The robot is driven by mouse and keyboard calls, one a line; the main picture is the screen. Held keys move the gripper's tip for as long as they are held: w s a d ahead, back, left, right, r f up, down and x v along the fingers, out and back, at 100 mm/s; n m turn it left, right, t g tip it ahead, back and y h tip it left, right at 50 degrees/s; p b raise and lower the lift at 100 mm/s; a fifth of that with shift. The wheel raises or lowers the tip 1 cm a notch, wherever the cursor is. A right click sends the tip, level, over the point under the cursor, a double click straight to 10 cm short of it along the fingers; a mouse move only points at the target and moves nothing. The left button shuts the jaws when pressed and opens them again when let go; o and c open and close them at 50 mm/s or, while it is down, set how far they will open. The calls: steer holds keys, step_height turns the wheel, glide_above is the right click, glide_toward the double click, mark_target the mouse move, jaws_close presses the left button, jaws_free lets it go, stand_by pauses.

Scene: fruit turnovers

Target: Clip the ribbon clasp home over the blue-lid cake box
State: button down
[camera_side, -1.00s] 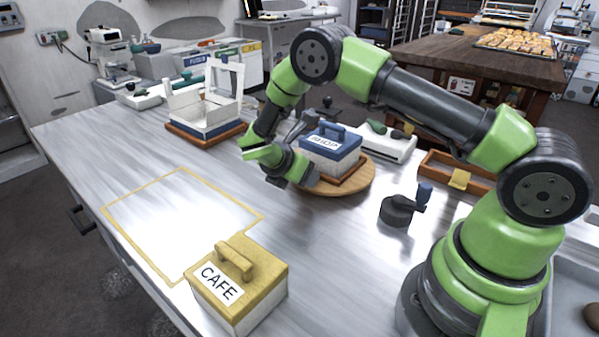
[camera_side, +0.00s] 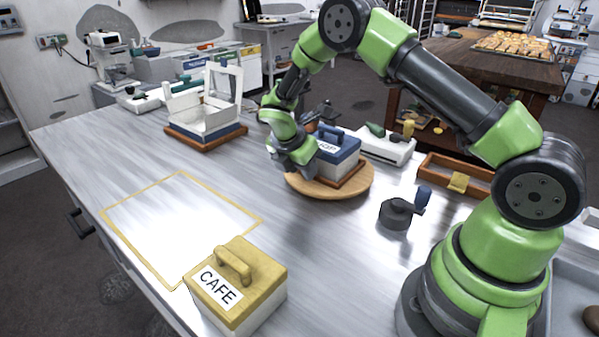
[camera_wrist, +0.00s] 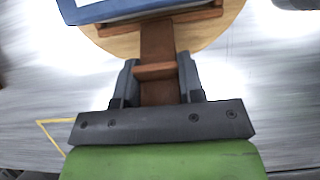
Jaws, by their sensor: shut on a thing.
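The blue-lid cake box (camera_side: 340,154) sits on a brown base on a round wooden turntable (camera_side: 362,187); its label is partly hidden by my gripper. My gripper (camera_side: 300,163) is at the box's near left side. In the wrist view, my gripper (camera_wrist: 160,82) is shut on a brown strip with a crossbar (camera_wrist: 158,72), possibly the ribbon clasp. The strip reaches up to the brown base (camera_wrist: 205,14) below the blue lid (camera_wrist: 110,9). I cannot tell whether strip and base touch or are joined.
A yellow-lid CAFE box (camera_side: 262,268) stands at the front, by a yellow outlined area (camera_side: 180,225). An open white box (camera_side: 205,115) is at back left. A dark crank (camera_side: 398,212), a wooden tray (camera_side: 436,172) and a white device (camera_side: 390,148) are on the right.

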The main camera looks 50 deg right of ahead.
steer(key=d+y, duration=0.1)
steer(key=r+y, duration=0.1)
steer(key=y, duration=0.1)
steer(key=shift+d+r+y, duration=0.2)
steer(key=shift+d+y, duration=0.1)
steer(key=shift+d, duration=0.05)
steer(key=shift+d+r+y, duration=0.2)
steer(key=shift+d+y, duration=0.2)
steer(key=shift+y, duration=0.45)
steer(key=shift+d+r+y, duration=0.15)
steer(key=shift+d+y, duration=0.2)
steer(key=shift+y, duration=0.5)
steer(key=c, duration=0.7)
jaws_free()
steer(key=r, duration=0.3)
steer(key=d+r, duration=0.1)
steer(key=r, duration=0.5)
steer(key=shift+d+r, duration=0.4)
